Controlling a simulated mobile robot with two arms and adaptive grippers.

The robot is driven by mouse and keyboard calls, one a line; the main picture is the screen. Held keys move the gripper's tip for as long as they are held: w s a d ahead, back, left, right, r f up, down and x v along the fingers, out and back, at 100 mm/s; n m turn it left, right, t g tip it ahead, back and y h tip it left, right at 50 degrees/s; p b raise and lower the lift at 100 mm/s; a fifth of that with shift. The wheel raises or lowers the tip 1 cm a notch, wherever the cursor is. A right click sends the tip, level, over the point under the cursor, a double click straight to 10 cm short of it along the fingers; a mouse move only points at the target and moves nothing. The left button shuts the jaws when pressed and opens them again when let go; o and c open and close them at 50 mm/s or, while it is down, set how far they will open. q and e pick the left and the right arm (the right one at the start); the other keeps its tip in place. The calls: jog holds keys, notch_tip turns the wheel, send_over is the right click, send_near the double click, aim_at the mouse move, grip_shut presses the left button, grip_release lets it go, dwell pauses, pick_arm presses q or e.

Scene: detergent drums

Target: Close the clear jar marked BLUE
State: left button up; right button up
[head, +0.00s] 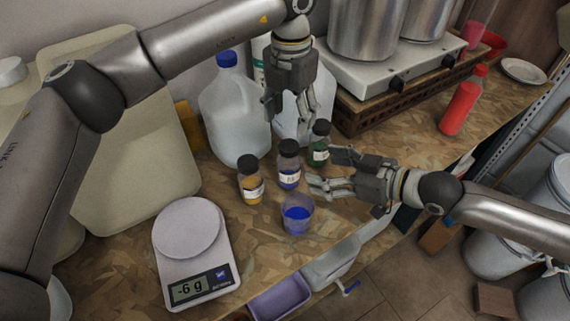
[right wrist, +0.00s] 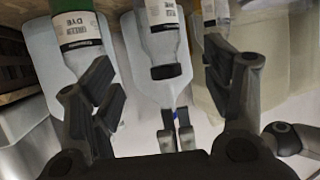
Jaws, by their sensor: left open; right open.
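The clear jar (head: 289,176) with a white label and blue content stands upright on the counter between two like jars. Its label is too small to read in the head view. In the right wrist view the jar (right wrist: 160,42) appears upside down, with a dark cap-like band; I cannot tell how tight that is. My right gripper (head: 322,168) is open and empty, level with the jar, its fingers pointing at it from the right. In the right wrist view its fingers lie either side of the jar's line. My left gripper (head: 291,116) is open and empty, pointing down above and behind the jar.
A yellow jar (head: 251,187) stands left of it and a green jar (head: 319,150) right, both dark-capped. A cup of blue liquid (head: 297,217) stands in front. A scale (head: 188,245) reads -6 g at front left. Large jugs (head: 233,110) stand behind.

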aim_at(298, 163)
jog(key=shift+a, duration=0.1)
pick_arm(q)
jog(key=shift+s, duration=0.1)
pick_arm(e)
jog(key=x, duration=1)
jog(key=shift+w+a+f, duration=0.15)
jog(key=shift+w+a, duration=0.05)
jog(key=shift+w, duration=0.05)
jog(key=shift+c, duration=0.4)
grip_shut()
pick_arm(q)
jog(key=n, duration=0.5)
jog(key=shift+r, duration=0.15)
jog(key=n, duration=0.5)
jog(key=shift+n, duration=0.3)
jog(key=n, duration=0.5)
jog(key=shift+r, duration=0.1)
jog(key=n, duration=0.7)
